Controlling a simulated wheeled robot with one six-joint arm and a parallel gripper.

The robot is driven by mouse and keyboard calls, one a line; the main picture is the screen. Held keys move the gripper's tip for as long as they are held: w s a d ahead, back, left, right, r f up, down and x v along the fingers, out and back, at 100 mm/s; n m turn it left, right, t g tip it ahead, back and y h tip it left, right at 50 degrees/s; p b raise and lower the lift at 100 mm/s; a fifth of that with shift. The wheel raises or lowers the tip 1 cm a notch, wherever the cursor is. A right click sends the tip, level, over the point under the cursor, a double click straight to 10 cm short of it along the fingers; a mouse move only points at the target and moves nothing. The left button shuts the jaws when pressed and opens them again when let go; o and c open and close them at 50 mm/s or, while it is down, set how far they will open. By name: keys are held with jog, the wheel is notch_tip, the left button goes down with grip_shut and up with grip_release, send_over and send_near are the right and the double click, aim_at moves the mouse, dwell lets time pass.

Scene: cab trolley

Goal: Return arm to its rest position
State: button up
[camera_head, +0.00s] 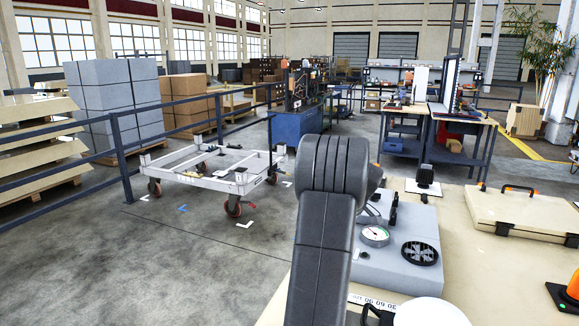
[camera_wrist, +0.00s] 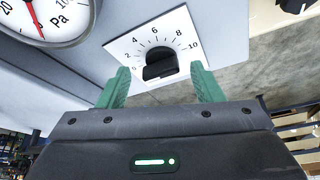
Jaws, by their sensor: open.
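My arm (camera_head: 325,220) rises through the middle of the head view, in front of a grey instrument box (camera_head: 400,272). My gripper (camera_wrist: 160,85) shows in the wrist view with its two green fingers spread wide and nothing between them in their grip. A black knob (camera_wrist: 160,68) on a white plate with a numbered scale (camera_wrist: 130,45) appears beyond and between the fingertips, apart from both. A round pressure gauge (camera_wrist: 45,15) is at the wrist view's top left. The gripper is hidden in the head view.
A beige case (camera_head: 530,212) lies at the right, with an orange-and-black object (camera_head: 567,295) in front.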

jog(key=m+h, duration=0.1)
jog(key=m, duration=0.2)
jog(key=shift+s+a+m+t, duration=0.1)
jog(key=shift+s+m+t, duration=0.05)
jog(key=shift+m+t, duration=0.2)
jog(key=m+h, duration=0.1)
jog(key=m, duration=0.2)
jog(key=shift+m+h+p, duration=0.25)
jog(key=shift+h+p, duration=0.05)
jog(key=shift+p, duration=0.1)
jog(key=shift+a+m+h, duration=0.15)
jog(key=shift+m+h, duration=0.45)
jog(key=shift+m, duration=1)
jog(key=shift+a+m+h+b, duration=0.1)
jog(key=shift+m+h+b, duration=0.5)
jog(key=shift+m, duration=1.1)
